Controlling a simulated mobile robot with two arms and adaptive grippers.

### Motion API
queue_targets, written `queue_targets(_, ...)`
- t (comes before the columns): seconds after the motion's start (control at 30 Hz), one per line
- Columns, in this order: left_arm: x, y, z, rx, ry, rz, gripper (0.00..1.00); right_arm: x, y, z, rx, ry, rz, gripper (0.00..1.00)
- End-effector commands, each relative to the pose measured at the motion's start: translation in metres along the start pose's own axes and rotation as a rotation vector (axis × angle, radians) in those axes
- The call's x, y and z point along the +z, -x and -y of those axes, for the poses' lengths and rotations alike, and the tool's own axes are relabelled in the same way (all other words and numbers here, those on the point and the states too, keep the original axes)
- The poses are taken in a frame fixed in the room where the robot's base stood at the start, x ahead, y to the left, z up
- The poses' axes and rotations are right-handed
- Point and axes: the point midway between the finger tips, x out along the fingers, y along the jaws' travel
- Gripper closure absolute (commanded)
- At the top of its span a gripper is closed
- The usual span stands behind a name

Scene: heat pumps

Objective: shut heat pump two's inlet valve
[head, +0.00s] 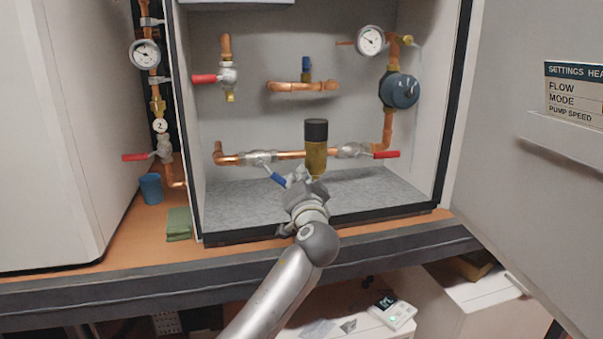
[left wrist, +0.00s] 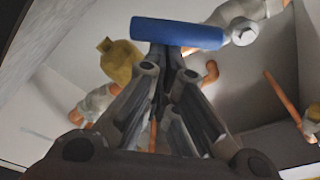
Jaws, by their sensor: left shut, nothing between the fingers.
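A valve with a blue lever (head: 278,180) sits on the lower copper pipe inside the open cabinet; the lever slants down to the right. My left gripper (head: 298,178) is shut and empty, just right of the lever's end. In the left wrist view the blue lever (left wrist: 178,33) lies across, right at the tips of my closed fingers (left wrist: 166,62); I cannot tell if they touch. A valve with a red lever (head: 385,154) is on the same pipe to the right. A round tag reading 2 (head: 160,126) hangs on the pipe left of the cabinet. No label marks which valve is the inlet.
A brass filter with a black cap (head: 316,131) stands close behind my gripper. Another red-levered valve (head: 204,79), a gauge (head: 370,40) and a blue pump (head: 401,90) are above. The open door (head: 525,160) stands at right. A blue cup (head: 151,188) and green cloth (head: 179,224) are at left.

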Motion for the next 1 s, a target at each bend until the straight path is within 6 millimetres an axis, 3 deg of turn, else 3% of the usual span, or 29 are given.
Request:
queue_targets(0.1, 0.015, 0.0, -0.004, 0.014, -0.111, 0.012, 1.0, -0.002, -0.004, 0.002, -0.002, -0.001, -0.004, 0.82)
queue_targets(0.4, 0.037, 0.003, -0.009, 0.015, -0.111, 0.014, 1.0, -0.005, -0.012, 0.01, -0.011, -0.005, -0.009, 0.82)
queue_targets(0.57, 0.048, 0.004, -0.009, 0.035, -0.248, 0.014, 1.0, -0.005, -0.014, 0.01, -0.011, -0.005, -0.009, 0.82)
queue_targets(1.0, 0.064, 0.007, -0.006, 0.034, -0.24, 0.014, 1.0, -0.003, -0.017, 0.003, -0.003, -0.002, -0.007, 0.82)
